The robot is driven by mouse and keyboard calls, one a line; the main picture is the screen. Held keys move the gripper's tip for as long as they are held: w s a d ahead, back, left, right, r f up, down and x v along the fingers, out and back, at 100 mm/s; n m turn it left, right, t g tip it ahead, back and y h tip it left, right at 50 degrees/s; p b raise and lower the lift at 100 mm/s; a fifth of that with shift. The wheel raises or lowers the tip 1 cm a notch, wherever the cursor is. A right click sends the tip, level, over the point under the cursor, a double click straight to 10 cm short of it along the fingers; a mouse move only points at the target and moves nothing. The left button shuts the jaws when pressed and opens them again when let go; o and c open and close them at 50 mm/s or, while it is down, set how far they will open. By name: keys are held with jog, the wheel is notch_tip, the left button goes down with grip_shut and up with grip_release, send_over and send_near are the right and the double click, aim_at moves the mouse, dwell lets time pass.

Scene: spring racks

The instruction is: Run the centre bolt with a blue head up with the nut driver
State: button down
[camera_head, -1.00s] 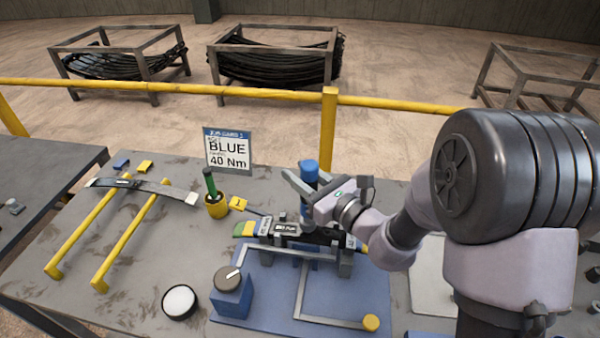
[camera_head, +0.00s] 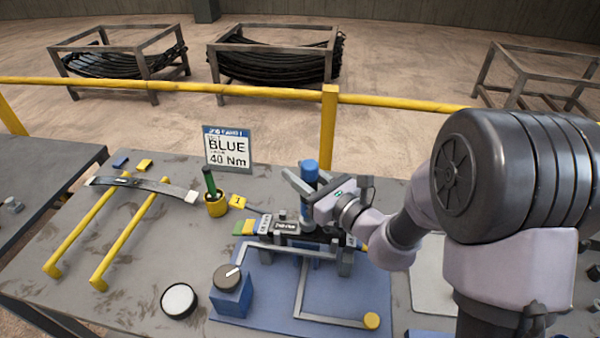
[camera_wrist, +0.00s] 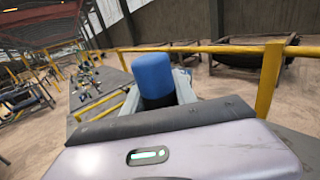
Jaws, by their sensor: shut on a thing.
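My gripper (camera_head: 305,187) is shut on an upright tool with a blue cap (camera_head: 309,168), which appears to be the nut driver. In the wrist view the blue cap (camera_wrist: 164,74) stands above a dark body between the jaws. The driver stands over the middle of a dark clamping fixture (camera_head: 344,262) on a blue base plate (camera_head: 260,285). The centre bolt and its head are hidden under the driver and gripper, so I cannot tell whether the socket is on it. A sign (camera_head: 229,150) reads BLUE, 40 Nm.
A dark leaf (camera_head: 150,187) lies across two yellow rails (camera_head: 85,235) at the left. A blue box with a dial (camera_head: 230,290) and a white-topped round button (camera_head: 179,300) are in front.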

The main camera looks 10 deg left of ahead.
jog(key=shift+s+f+b, duration=0.1)
jog(key=shift+f+b, duration=0.4)
jog(key=shift+f, duration=0.2)
dwell(1.4)
notch_tip(320, 180, up, 7)
jog(key=p, duration=0.5)
jog(key=shift+p, duration=0.35)
jog(key=shift+w+d, duration=0.1)
jog(key=shift+w, duration=0.1)
dwell(0.8)
